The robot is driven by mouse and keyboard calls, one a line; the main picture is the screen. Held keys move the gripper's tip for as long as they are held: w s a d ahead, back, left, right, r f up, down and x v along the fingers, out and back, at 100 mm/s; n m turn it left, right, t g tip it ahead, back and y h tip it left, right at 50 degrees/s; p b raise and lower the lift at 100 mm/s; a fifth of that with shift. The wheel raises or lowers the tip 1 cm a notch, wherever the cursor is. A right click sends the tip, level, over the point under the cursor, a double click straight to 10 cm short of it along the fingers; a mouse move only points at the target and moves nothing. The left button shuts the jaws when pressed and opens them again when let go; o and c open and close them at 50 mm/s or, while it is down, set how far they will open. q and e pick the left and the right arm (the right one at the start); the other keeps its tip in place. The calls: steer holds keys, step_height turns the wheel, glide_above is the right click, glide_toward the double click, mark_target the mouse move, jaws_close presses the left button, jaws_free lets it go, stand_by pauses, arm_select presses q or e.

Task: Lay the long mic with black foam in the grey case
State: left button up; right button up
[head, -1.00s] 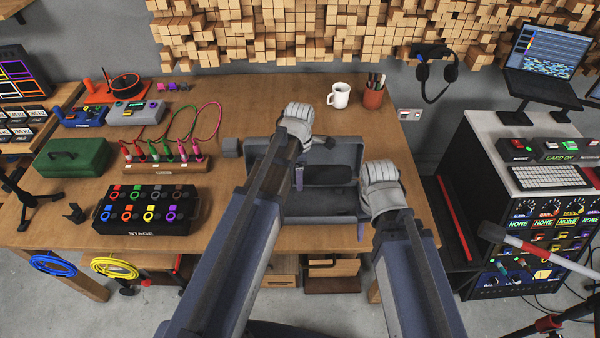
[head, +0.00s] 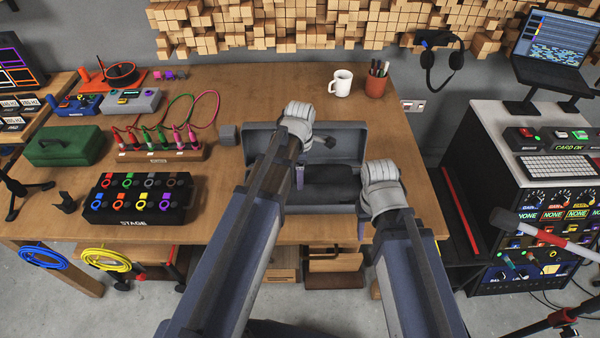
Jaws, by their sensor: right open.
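The grey case (head: 345,136) stands open on the wooden table, with its lid raised at the back and a dark lining inside. My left gripper (head: 299,178) points down over the case, and my arm hides its fingers too much to show whether it is open. My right gripper (head: 361,228) is open at the case's front right corner, mostly hidden by its wrist. A long pale mic with a red band (head: 575,247) and a black foam end (head: 503,219) slants across the right edge. A small dark piece (head: 328,142) shows by the lid; I cannot tell what it is.
A white mug (head: 341,83) and a pen cup (head: 376,84) stand behind the case. A small grey block (head: 227,135), a cable rack (head: 160,152) and a black stage box (head: 137,198) are to the left. An equipment rack (head: 545,205) stands at the right.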

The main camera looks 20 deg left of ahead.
mark_target(300, 192)
arm_select(q)
steer(key=shift+f+b, duration=2.4)
steer(key=shift+f, duration=0.35)
steer(key=o, duration=1.5)
steer(key=shift+r, duration=0.2)
step_height(300, 192, up, 8)
steer(key=p, duration=0.8)
steer(key=shift+f, duration=0.2)
steer(key=shift+f, duration=0.1)
steer(key=shift+s, duration=0.1)
